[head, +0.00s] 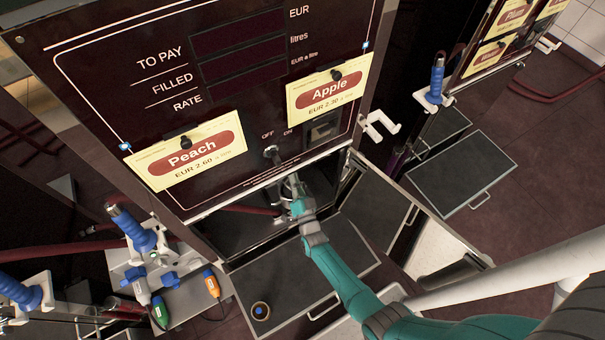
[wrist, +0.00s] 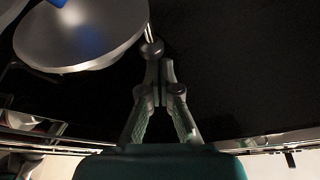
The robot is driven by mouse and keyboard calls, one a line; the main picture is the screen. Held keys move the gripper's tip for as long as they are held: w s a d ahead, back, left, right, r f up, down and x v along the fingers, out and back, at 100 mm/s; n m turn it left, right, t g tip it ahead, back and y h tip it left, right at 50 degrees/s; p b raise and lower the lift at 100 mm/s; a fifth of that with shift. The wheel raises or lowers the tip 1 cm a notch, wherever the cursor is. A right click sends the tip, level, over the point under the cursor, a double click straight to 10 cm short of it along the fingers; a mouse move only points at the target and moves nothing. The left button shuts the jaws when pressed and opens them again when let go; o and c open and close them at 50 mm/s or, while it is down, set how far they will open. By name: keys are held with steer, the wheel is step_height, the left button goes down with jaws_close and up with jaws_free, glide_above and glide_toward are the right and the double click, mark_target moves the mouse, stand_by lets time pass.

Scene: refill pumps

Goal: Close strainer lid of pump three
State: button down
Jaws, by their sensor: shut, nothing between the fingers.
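The pump in front of me is a dark cabinet (head: 215,150) with Peach and Apple labels. Below its OFF/ON switch (head: 272,153) is an open bay (head: 235,232). My gripper (head: 291,186) reaches to the mouth of this bay. In the wrist view my gripper (wrist: 154,75) is shut and empty. A round metal piece, perhaps the strainer lid (wrist: 85,40), hangs at upper left there. A thin rod with a ball knob (wrist: 152,48) stands just beyond my fingertips; I cannot tell whether they touch. No pump number is readable, and the strainer body is not clearly visible.
A dark tray (head: 300,275) extends below the bay, with a small round cup (head: 260,311) on it. Nozzles with blue grips (head: 135,230) hang at left. An open door (head: 425,235) stands at right. Another pump (head: 500,50) is at upper right.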

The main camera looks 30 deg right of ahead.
steer(key=a+f+n+y, duration=0.1)
steer(key=n, duration=0.1)
steer(key=a+n, duration=0.1)
steer(key=shift+a+f+n+t+y, duration=0.35)
steer(key=shift+f+n+t+y, duration=0.05)
steer(key=shift+a+f+n+t+y, duration=0.15)
steer(key=shift+a+f+n+y, duration=0.4)
steer(key=shift+n, duration=0.65)
steer(key=shift+a+f+n+t+y, duration=0.15)
steer(key=shift+a+f+n+y, duration=0.2)
steer(key=shift+a+f+n, duration=0.65)
steer(key=shift+d+r+n, duration=0.1)
steer(key=shift+d+n, duration=0.2)
steer(key=v, duration=1)
steer(key=shift+s, duration=0.1)
